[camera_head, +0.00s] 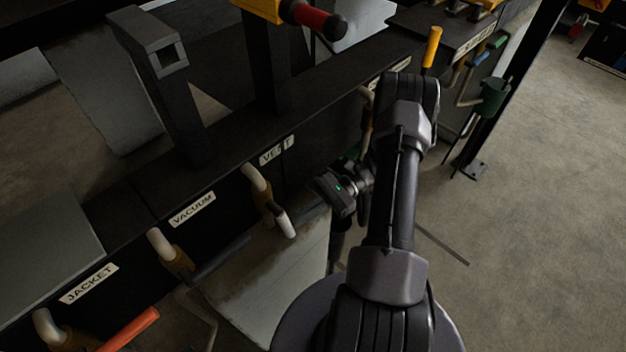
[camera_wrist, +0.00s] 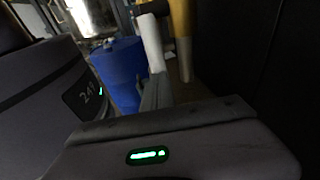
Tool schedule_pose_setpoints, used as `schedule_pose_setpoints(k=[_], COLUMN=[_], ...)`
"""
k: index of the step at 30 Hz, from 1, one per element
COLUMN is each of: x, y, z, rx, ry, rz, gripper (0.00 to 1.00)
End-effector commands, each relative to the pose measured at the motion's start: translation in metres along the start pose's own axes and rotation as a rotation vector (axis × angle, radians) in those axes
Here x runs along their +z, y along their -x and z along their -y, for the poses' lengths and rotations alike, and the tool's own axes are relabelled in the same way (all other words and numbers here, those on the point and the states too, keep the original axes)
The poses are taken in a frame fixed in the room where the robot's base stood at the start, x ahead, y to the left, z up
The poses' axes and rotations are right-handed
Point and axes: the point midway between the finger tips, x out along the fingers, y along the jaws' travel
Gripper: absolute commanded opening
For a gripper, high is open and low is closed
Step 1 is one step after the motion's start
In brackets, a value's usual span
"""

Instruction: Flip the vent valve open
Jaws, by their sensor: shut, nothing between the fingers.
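The vent valve has a brass body (camera_head: 268,209) below the VENT label (camera_head: 277,150), under a cream pipe elbow. Its short white handle (camera_head: 284,223) slants down to the right. My gripper (camera_head: 336,190) is right of this handle, apart from it, and shut. Its dark body with a green light shows, but its fingertips are hard to make out. In the wrist view a white bar (camera_wrist: 151,43) and a yellow-brown piece (camera_wrist: 181,40) stand ahead of the gripper housing. I cannot tell for certain whether they belong to the vent valve.
The vacuum valve (camera_head: 178,262) with a dark grey handle and the jacket valve's orange-red handle (camera_head: 130,330) are at lower left. A dark beam (camera_head: 225,145) runs above the valves. A blue barrel (camera_wrist: 120,66) shows in the wrist view. The floor at right (camera_head: 540,230) is mostly clear.

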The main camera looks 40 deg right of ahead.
Motion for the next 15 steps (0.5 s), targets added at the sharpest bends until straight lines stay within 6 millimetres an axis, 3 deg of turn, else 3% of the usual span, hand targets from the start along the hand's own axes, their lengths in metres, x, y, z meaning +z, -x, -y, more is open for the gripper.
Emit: schedule_pose_setpoints(k=[3, 15], x=[-0.005, -0.007], y=[-0.007, -0.018], z=[-0.002, -0.004], rx=[0.001, 0.002], ry=[-0.014, -0.012], rz=[0.066, 0.063], gripper=[0.00, 0.00])
